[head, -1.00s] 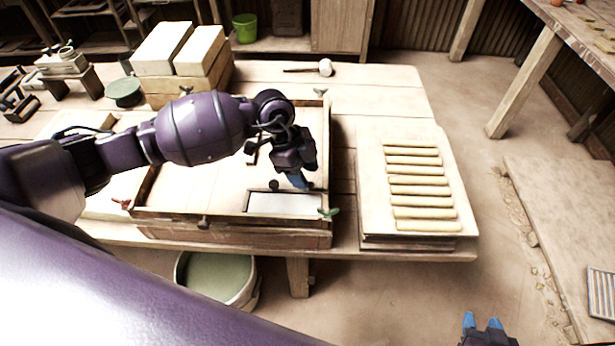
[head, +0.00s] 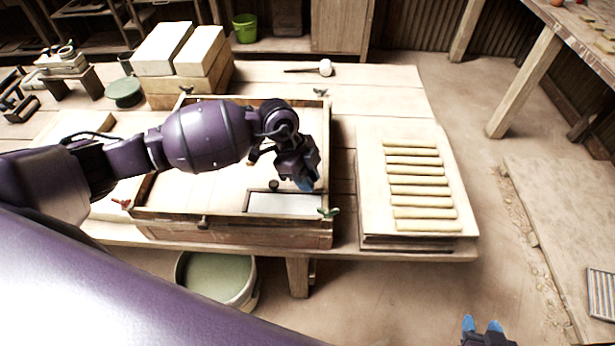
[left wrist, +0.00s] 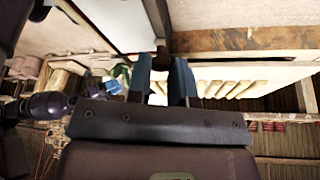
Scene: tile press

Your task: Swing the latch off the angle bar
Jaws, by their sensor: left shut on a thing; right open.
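My left gripper (head: 306,186) is over the right side of the wooden frame, near the white panel's right end. In the left wrist view its blue fingers (left wrist: 162,80) stand around a small dark piece, which looks like the latch (left wrist: 162,55); most of it is hidden. The dark angle bar (head: 246,200) edges the white panel (head: 285,204) in the frame's front right corner. A dark knob (head: 273,184) stands behind the panel, apart from the fingers. My right gripper (head: 482,326) is open and empty at the bottom edge, away from the table.
A green wing-shaped piece (head: 329,212) sits at the frame's front right corner, close to my left gripper. A red one (head: 121,203) is at the left corner. To the right, a board (head: 374,215) bears several pale rolls. Stacked blocks (head: 160,50) stand behind.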

